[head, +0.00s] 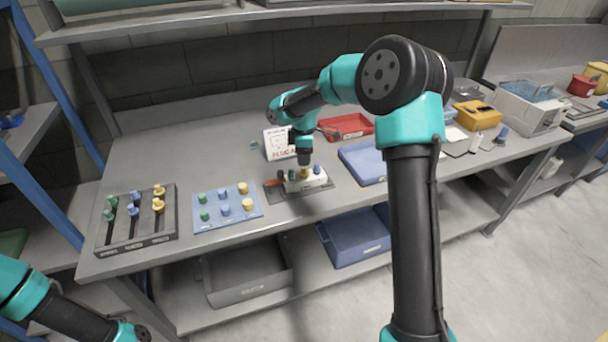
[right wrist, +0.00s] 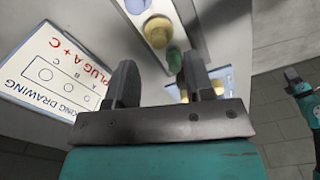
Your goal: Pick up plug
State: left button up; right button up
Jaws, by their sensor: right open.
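My right gripper (head: 304,160) is above a white block (head: 312,185) on a dark base, with small coloured plugs standing on it. In the right wrist view my gripper (right wrist: 160,85) is open, with nothing held between its fingers. A yellow plug (right wrist: 158,32) and a green piece (right wrist: 174,60) show beyond the fingertips, apart from them. A blue plate (head: 227,222) holds green, blue and yellow plugs. A dark rack (head: 140,243) holds more plugs in the same colours. Part of my left arm shows at the lower left; its gripper is out of sight.
A sign (head: 281,142) reading PLUG A + C stands behind the block and shows close by in the wrist view (right wrist: 50,65). A red tray (head: 346,126) and a blue tray (head: 362,162) lie to the right. Bins (head: 247,275) sit on the shelf below.

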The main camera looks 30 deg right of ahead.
aim_at(304, 173)
jog(key=shift+f, duration=0.25)
jog(key=shift+f, duration=2.55)
jog(key=shift+c, duration=0.4)
grip_shut()
